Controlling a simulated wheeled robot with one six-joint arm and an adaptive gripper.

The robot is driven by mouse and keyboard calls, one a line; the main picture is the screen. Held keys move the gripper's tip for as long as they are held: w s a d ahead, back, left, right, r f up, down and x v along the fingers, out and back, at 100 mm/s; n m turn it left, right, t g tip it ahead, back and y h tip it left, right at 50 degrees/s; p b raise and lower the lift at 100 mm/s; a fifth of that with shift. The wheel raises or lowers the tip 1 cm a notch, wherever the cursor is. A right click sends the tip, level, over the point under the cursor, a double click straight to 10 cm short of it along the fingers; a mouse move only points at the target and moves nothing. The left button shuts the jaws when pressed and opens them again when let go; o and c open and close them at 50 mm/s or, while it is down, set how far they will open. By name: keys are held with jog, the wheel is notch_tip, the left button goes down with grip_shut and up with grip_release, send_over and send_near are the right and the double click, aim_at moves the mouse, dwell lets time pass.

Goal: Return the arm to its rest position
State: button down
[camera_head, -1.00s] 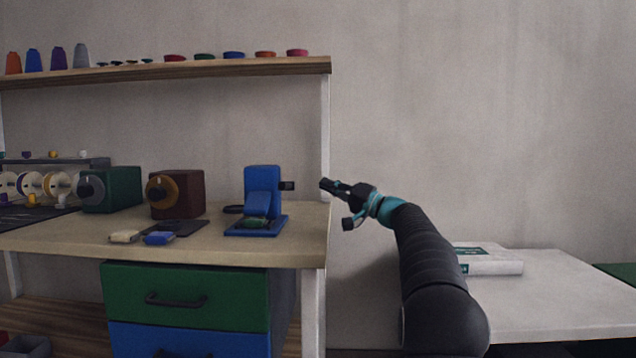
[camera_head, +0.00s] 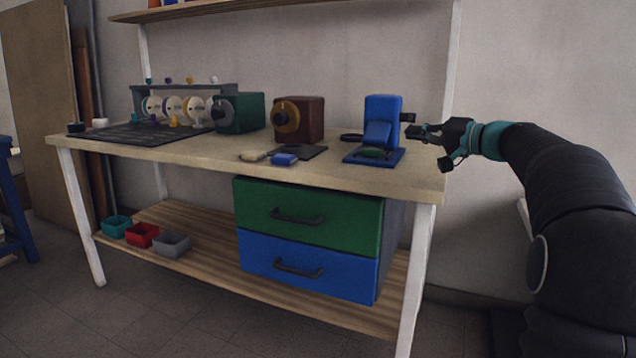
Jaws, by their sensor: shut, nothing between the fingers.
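My gripper (camera_head: 421,133) is at the right end of the workbench (camera_head: 210,148), at about the height of the blue machine's upper part. It is black with a teal band behind it, shut and empty. My arm reaches in from the right edge of the picture and points left. The blue machine (camera_head: 381,125) stands on the bench just left of my gripper. Its small black side knob is close to the fingertips; I cannot tell whether they touch.
A dark red box (camera_head: 309,121) and a green box (camera_head: 245,112), each with a dial, stand farther left. A spool rack (camera_head: 184,88) is behind a black mat. Green (camera_head: 309,218) and blue (camera_head: 308,265) drawers hang below. Small bins (camera_head: 142,235) sit on the lower shelf. Open floor lies in front.

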jog(key=s+a+f+g+h+p, duration=0.1)
jog(key=s+a+f+g+h, duration=0.2)
jog(key=s, duration=0.4)
jog(key=s+a+f+n+p, duration=0.1)
jog(key=s+a+f, duration=0.2)
jog(key=s+a, duration=0.25)
jog(key=s+a+f+g+h+p, duration=0.1)
jog(key=s+a+f+g+h, duration=0.15)
jog(key=s, duration=0.45)
jog(key=s+d+f+n+h, duration=0.1)
jog(key=s+f+h, duration=0.1)
jog(key=s+f, duration=0.2)
jog(key=s+d+f+g+h+p, duration=0.1)
jog(key=s+f, duration=0.4)
jog(key=s, duration=0.6)
jog(key=s+d+f+n+h+p, duration=0.1)
jog(key=s+f+h, duration=0.2)
jog(key=s+f, duration=0.2)
jog(key=s, duration=0.3)
jog(key=shift+s+n, duration=0.25)
jog(key=shift+n, duration=0.05)
jog(key=shift+d+g, duration=0.1)
jog(key=shift+g, duration=0.15)
